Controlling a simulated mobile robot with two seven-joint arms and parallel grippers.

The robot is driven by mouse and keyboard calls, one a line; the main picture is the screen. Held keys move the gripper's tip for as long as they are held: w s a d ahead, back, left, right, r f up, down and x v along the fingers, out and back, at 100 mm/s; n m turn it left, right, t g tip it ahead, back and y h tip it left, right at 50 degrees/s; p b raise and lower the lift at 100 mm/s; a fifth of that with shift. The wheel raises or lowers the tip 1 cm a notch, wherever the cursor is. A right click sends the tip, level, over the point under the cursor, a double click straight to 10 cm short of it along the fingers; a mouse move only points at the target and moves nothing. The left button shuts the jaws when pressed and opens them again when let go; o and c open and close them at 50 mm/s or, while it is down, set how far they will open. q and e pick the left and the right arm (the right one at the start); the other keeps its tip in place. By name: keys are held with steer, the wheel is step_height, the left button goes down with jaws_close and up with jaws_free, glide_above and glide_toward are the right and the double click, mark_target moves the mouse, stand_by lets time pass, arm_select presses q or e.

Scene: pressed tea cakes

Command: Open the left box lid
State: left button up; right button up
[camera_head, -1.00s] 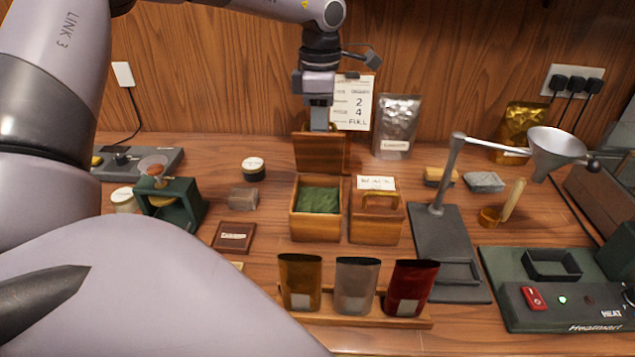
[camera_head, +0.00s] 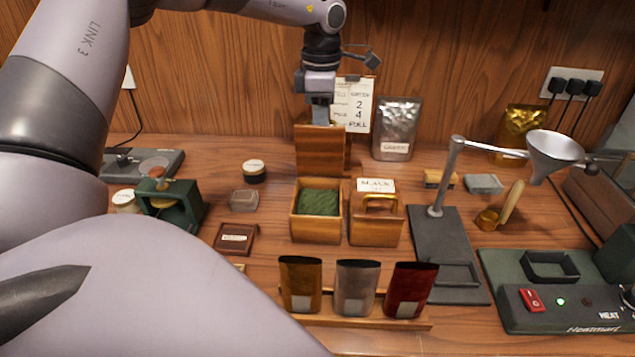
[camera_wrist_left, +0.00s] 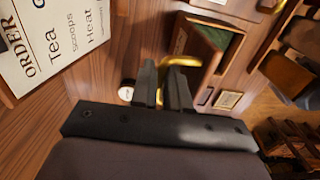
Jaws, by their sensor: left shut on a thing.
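The left box (camera_head: 315,229) is a wooden box in the middle of the table, its top uncovered, with green loose tea (camera_head: 319,202) inside. Its wooden lid (camera_head: 321,152) stands roughly upright at the box's back edge. My left gripper (camera_head: 321,120) is behind the top of the lid, and its fingertips are partly hidden there. In the left wrist view, my left gripper (camera_wrist_left: 168,84) is shut on the lid's brass handle (camera_wrist_left: 180,62). The green tea (camera_wrist_left: 212,34) also shows there. My right gripper is not in view.
The right box (camera_head: 376,229) is closed, with a brass handle and a label card behind it. An order card (camera_head: 352,103) stands just behind my left gripper. Three pouches on a rack (camera_head: 370,318) stand in front. A funnel stand (camera_head: 437,200) is at the right.

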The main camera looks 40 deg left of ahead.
arm_select(q)
steer(key=shift+w+a+f, duration=0.5)
steer(key=shift+w+a, duration=0.1)
steer(key=shift+w, duration=0.25)
steer(key=o, duration=1.2)
steer(key=shift+r, duration=0.15)
step_height(320, 180, up, 7)
steer(key=p, duration=0.2)
steer(key=shift+p, duration=0.3)
stand_by(0.3)
